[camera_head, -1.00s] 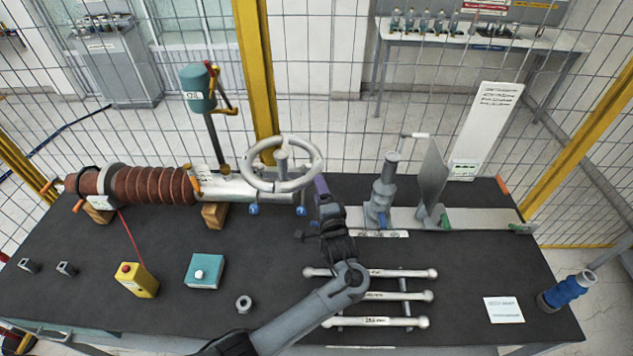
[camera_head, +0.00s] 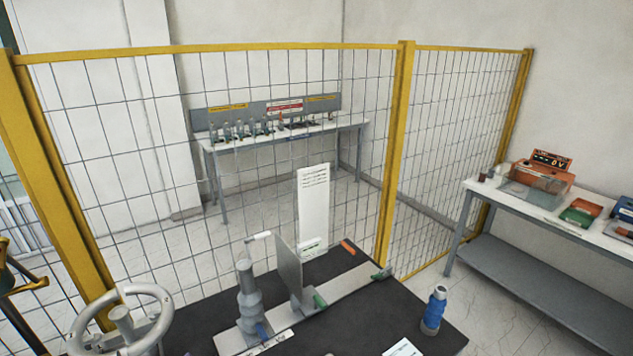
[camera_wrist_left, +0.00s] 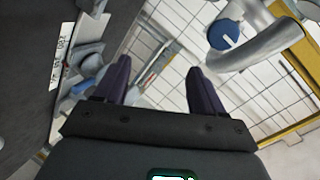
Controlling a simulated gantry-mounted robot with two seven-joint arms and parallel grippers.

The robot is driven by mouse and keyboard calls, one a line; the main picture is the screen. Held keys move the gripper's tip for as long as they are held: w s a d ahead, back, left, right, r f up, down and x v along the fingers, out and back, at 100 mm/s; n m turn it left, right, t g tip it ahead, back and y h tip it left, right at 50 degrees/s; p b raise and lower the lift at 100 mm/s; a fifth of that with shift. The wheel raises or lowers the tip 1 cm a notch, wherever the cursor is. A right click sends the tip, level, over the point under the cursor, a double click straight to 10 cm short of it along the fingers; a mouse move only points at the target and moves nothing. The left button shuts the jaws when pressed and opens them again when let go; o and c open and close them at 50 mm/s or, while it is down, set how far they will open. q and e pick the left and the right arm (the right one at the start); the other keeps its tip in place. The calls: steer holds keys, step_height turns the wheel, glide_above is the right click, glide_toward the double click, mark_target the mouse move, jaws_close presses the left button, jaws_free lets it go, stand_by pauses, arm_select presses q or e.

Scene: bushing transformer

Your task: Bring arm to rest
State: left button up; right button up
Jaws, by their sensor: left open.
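Grey fittings and a white label strip (camera_wrist_left: 62,52) are at the left. In the head view, the handwheel (camera_head: 163,296) is at the lower left and a stepped grey post (camera_head: 249,297) stands right of it.
On the dark table (camera_head: 378,310), an upright plate (camera_head: 288,273) and white sign (camera_head: 313,207) stand behind the post. A blue cylinder (camera_head: 434,309) stands at the right. Mesh fencing (camera_head: 403,150) rises behind. A side bench (camera_head: 545,211) holds an orange instrument (camera_head: 541,175).

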arm_select(q)
steer(key=s+d+f+n+g+h, duration=0.1)
steer(key=s+d+f+h, duration=0.2)
steer(key=s, duration=0.4)
steer(key=s+d+f+n+g+h, duration=0.1)
steer(key=s+d+f+g+h, duration=0.1)
steer(key=s+d+h, duration=0.35)
steer(key=s+r+n+g, duration=0.15)
steer(key=s+g, duration=0.25)
steer(key=s, duration=1.3)
step_height(320, 180, up, 16)
steer(key=s+p, duration=0.1)
steer(key=p, duration=1.3)
steer(key=shift+s+d+f+g, duration=0.15)
steer(key=shift+s+d+g, duration=0.1)
steer(key=shift+s+g, duration=0.15)
